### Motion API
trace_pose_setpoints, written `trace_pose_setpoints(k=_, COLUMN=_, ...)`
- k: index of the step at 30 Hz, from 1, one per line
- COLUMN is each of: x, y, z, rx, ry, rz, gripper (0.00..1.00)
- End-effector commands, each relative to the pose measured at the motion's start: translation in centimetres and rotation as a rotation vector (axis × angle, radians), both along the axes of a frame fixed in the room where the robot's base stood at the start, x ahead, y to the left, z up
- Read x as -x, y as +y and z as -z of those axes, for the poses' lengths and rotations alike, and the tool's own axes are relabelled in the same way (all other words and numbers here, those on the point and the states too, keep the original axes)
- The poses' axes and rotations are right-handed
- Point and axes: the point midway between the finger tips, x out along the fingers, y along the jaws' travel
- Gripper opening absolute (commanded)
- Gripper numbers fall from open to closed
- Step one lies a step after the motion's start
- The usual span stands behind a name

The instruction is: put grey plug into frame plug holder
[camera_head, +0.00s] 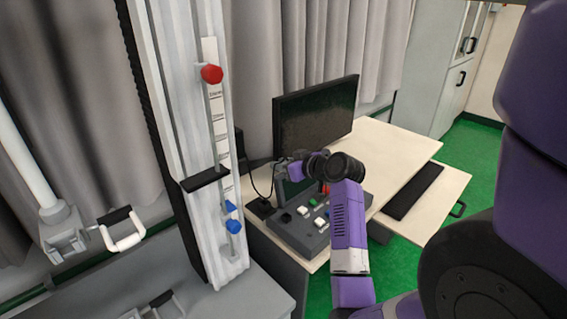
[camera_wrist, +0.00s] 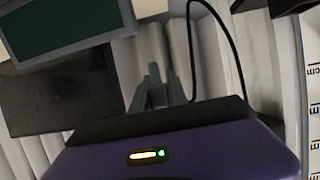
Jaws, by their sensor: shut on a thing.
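My gripper (camera_head: 281,167) is in front of the monitor's lower left corner, above the desk and to the right of the white frame. In the wrist view its grey fingers (camera_wrist: 154,76) are close together, shut on what I take to be the grey plug. The plug is too small and too hidden by the fingers to make out clearly. A thin black cable (camera_wrist: 191,40) loops near the fingers. It also shows to the left of my gripper in the head view. The tall white frame (camera_head: 190,130) stands at the left. I cannot make out its plug holder.
The monitor (camera_head: 315,115) stands on the pale desk (camera_head: 395,145). A grey control panel (camera_head: 305,238) with buttons lies below my arm. A black block (camera_head: 262,208) sits between panel and frame. The frame carries a red knob (camera_head: 212,74), a black ledge (camera_head: 205,179) and blue parts (camera_head: 232,226).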

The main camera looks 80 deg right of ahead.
Motion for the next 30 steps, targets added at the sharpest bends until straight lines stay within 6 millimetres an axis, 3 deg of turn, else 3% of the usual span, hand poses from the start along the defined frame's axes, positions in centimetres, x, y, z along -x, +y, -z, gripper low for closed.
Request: trace_pose_setpoints(k=30, x=-1.5, y=5.3, z=-1.1, rx=0.0, ry=0.0, rz=-0.027, gripper=0.0)
